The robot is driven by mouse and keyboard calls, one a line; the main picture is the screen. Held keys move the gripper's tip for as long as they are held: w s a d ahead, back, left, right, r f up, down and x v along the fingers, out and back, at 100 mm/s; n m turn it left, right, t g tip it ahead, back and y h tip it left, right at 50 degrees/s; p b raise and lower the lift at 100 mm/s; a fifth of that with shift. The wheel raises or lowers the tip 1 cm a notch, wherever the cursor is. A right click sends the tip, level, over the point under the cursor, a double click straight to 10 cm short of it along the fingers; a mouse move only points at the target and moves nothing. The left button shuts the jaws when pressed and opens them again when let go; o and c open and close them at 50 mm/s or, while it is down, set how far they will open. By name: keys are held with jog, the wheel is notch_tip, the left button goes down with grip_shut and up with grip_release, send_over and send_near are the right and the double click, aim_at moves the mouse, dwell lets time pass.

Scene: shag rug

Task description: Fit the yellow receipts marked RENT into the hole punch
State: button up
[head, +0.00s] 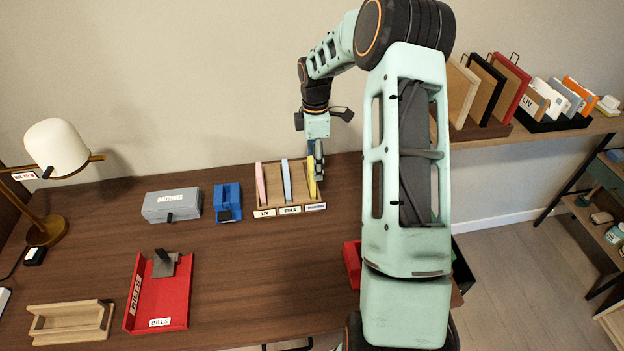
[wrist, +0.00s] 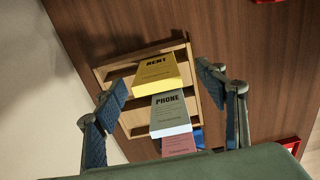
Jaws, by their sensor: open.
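The yellow receipts marked RENT (wrist: 157,74) stand as a thin pad in the wooden rack; they also show at its right end in the head view (head: 311,181). My gripper (head: 316,158) is above that end of the rack. In the wrist view my gripper (wrist: 164,84) is open and empty, its blue-padded fingers spread to either side of the pads, apart from the yellow one. A blue device with a dark front (head: 228,203), left of the rack, looks like the hole punch, though its details are too small to be sure.
The wooden rack (wrist: 138,122) also holds a grey-blue PHONE pad (wrist: 169,112) and a pink pad (wrist: 181,145). A grey box (head: 170,204), a red BILLS tray (head: 180,305), a wooden tray (head: 70,322) and a lamp (head: 56,148) stand left. Middle desk is clear.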

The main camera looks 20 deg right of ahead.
aim_at(312, 180)
jog(key=f, duration=0.3)
jog(key=shift+w+a+f+p, duration=0.3)
jog(key=shift+w+a+f, duration=0.05)
jog(key=shift+w, duration=0.05)
jog(key=shift+f, duration=0.55)
jog(key=shift+c, duration=0.6)
jog(key=c, duration=1.2)
jog(key=shift+o, duration=0.2)
